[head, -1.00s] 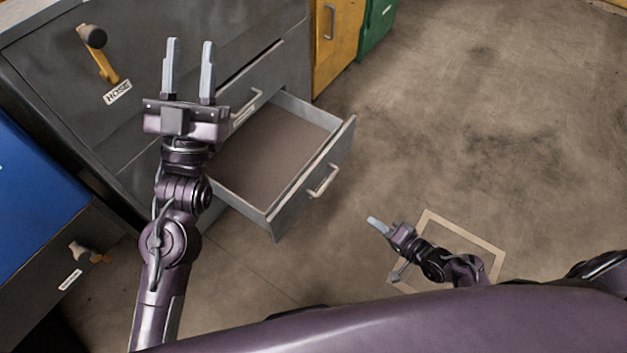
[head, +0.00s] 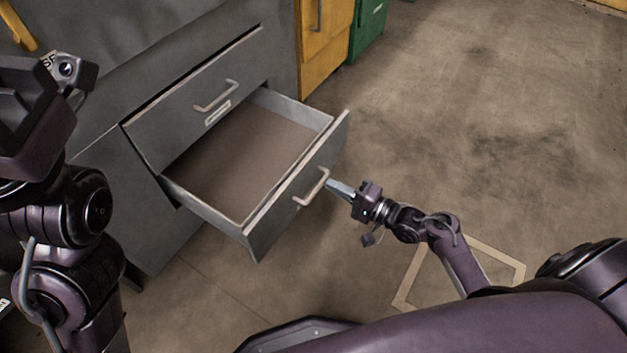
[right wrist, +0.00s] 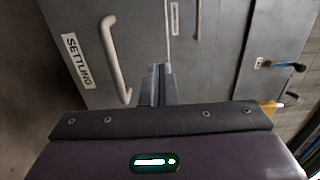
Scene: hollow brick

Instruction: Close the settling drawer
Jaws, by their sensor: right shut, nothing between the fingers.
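The settling drawer (head: 262,220) is a grey drawer pulled out of the grey cabinet, and its inside looks empty. Its pale bar handle (head: 313,187) is on the front face. In the right wrist view the front carries a "SETTLING" label (right wrist: 78,60) beside the handle (right wrist: 118,60). My right gripper (head: 332,184) is shut and empty, its fingertips close to the drawer front near the handle. The fingers (right wrist: 160,84) point at the front in the wrist view; I cannot tell whether they touch. My left arm is large at the left edge; its fingers are hidden.
Another grey drawer (head: 200,95) with a handle is above the open one. A yellow cabinet (head: 325,40) and a green one (head: 369,22) stand beyond. A tan square outline (head: 492,252) marks the floor under my right arm. The floor on the right is clear.

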